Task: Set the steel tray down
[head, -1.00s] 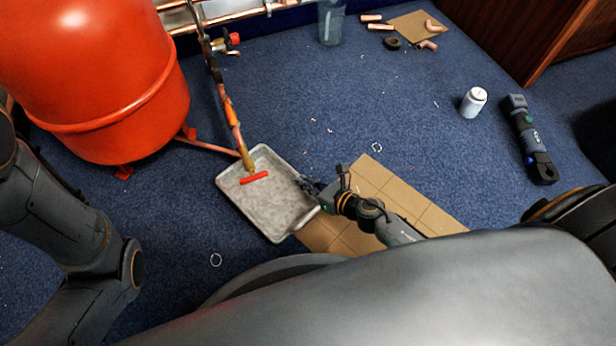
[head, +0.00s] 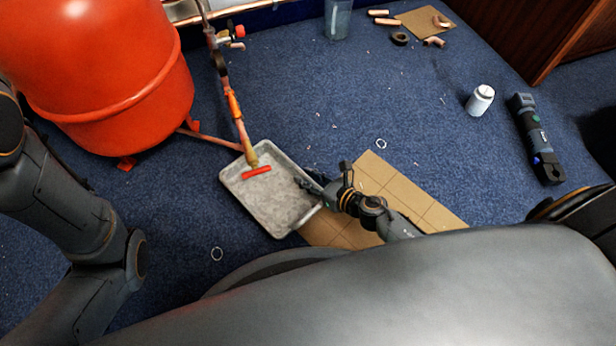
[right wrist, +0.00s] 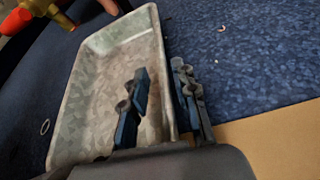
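The steel tray (head: 240,208) is a shallow grey rectangular pan, in the middle of the head view, low over or on the blue carpet; contact with the floor is not clear. In the right wrist view the tray (right wrist: 105,85) fills the left half. My right gripper (head: 312,186) is at its right rim. In the right wrist view the right gripper (right wrist: 163,92) has one finger inside the rim and one outside; whether they press on it is unclear. My left arm is at the left of the head view; its gripper is out of view.
A copper pipe with a red-handled valve (head: 256,172) hangs over the tray's far part. A red tank (head: 105,80) stands at the left. Cardboard (head: 400,200) lies right of the tray. A white can (head: 480,100) and a dark tool (head: 538,140) are farther right.

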